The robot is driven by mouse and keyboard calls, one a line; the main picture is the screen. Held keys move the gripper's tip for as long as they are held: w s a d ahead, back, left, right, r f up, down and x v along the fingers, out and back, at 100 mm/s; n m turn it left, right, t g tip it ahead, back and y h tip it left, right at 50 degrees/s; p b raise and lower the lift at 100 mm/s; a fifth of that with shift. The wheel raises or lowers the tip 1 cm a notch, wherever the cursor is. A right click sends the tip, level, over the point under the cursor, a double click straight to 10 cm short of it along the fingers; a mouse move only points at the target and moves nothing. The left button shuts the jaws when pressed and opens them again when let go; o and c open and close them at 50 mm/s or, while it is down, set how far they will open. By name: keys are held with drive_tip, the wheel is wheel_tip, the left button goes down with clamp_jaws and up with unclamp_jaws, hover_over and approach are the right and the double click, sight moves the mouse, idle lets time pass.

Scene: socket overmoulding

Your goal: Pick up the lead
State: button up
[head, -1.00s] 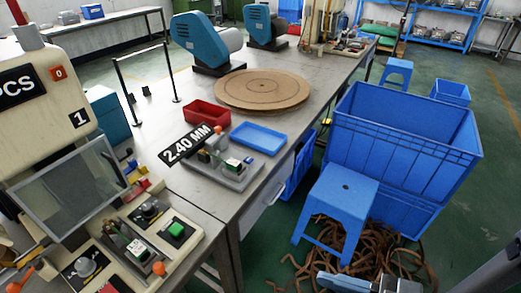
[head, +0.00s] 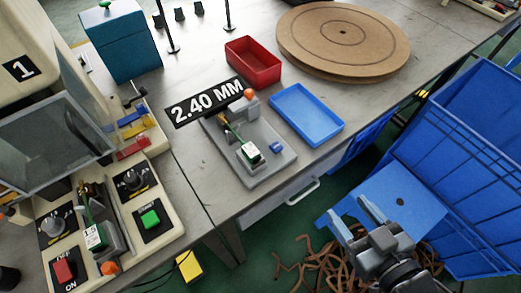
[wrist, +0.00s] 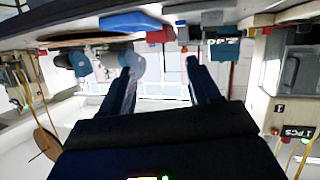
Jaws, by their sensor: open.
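My gripper (head: 346,212) is open and empty, over the blue stool at the lower right in the head view. Its two dark fingers also show apart in the wrist view (wrist: 160,68). A thin green and brown lead-like piece with a white-labelled end (head: 249,150) lies in the grey fixture (head: 264,172) beside the "2.40 MM" sign. A similar green piece with a white label (head: 93,235) sits in the machine's fixture at the lower left. I cannot tell which is the lead. My gripper is well to the right of both and touches neither.
A red tray (head: 253,63), a blue tray (head: 307,116) and a brown round board (head: 343,40) stand on the grey table. The blue crate (head: 470,160) and stool (head: 398,195) are beside it. Brown strips (head: 318,265) lie on the floor.

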drive_tip(key=w+a+f+n+y, duration=0.1)
drive_tip(key=w+a, duration=0.5)
drive_tip(key=w, duration=0.1)
drive_tip(key=g+y+b, duration=0.1)
drive_tip(key=g+y, duration=0.1)
approach(251, 151)
drive_tip(key=shift+n, duration=0.4)
drive_tip(key=x, duration=0.5)
drive_tip(key=shift+p+x, duration=0.3)
drive_tip(key=shift+x, duration=2.55)
drive_tip(key=shift+d+f, duration=0.1)
drive_tip(key=c, duration=1)
drive_tip(key=shift+c, duration=0.3)
